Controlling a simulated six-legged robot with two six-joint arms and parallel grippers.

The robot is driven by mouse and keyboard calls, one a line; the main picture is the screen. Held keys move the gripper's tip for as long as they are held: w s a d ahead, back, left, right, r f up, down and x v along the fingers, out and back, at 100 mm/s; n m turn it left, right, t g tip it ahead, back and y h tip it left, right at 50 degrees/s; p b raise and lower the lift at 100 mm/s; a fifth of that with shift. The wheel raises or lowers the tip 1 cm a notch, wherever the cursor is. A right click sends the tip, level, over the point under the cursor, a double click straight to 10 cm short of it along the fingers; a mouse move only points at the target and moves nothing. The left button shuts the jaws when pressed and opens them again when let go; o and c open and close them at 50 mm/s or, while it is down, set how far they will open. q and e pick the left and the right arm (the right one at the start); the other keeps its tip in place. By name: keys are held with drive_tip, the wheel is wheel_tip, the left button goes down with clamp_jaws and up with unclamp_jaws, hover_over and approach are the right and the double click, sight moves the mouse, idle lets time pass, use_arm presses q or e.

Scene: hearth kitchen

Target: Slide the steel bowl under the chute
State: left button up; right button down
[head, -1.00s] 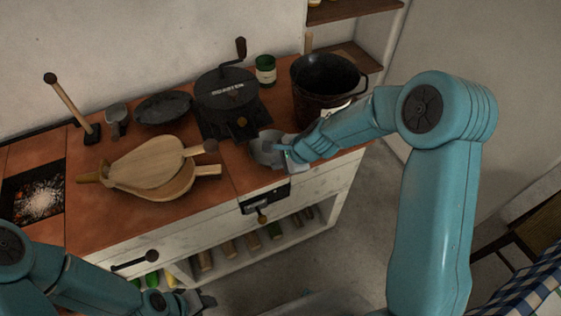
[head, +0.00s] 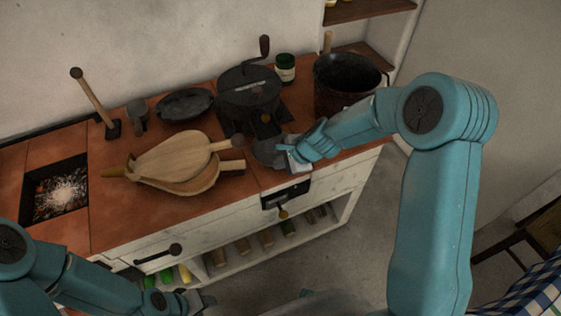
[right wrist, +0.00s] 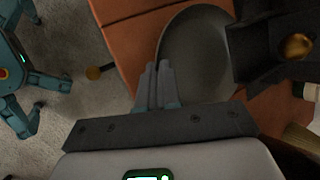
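The steel bowl (head: 266,152) is shallow and grey and stands on the red-brown counter in front of the black roaster (head: 248,88). In the right wrist view the bowl (right wrist: 200,55) lies beside the dark chute part (right wrist: 265,45) with a brass knob, which covers its right edge. My right gripper (head: 287,152) is at the bowl's right front side. Its fingers (right wrist: 158,68) are close together across the bowl's near rim, with the rim seemingly between them. My left gripper (head: 207,300) is low at the bottom edge, away from the bowl; its fingers are unclear.
Wooden bellows (head: 175,160) lie left of the bowl. A black pot (head: 345,85) stands right of the roaster and a green jar (head: 285,68) behind it. A fire pit (head: 60,188) is at the far left.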

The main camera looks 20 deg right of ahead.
drive_tip(key=shift+d, duration=0.15)
drive_tip(key=c, duration=1.3)
unclamp_jaws()
drive_tip(key=shift+o, duration=0.2)
drive_tip(key=shift+d, duration=0.1)
drive_tip(key=p+v, duration=0.5)
drive_tip(key=v, duration=1.1)
drive_tip(key=shift+d+r, duration=0.1)
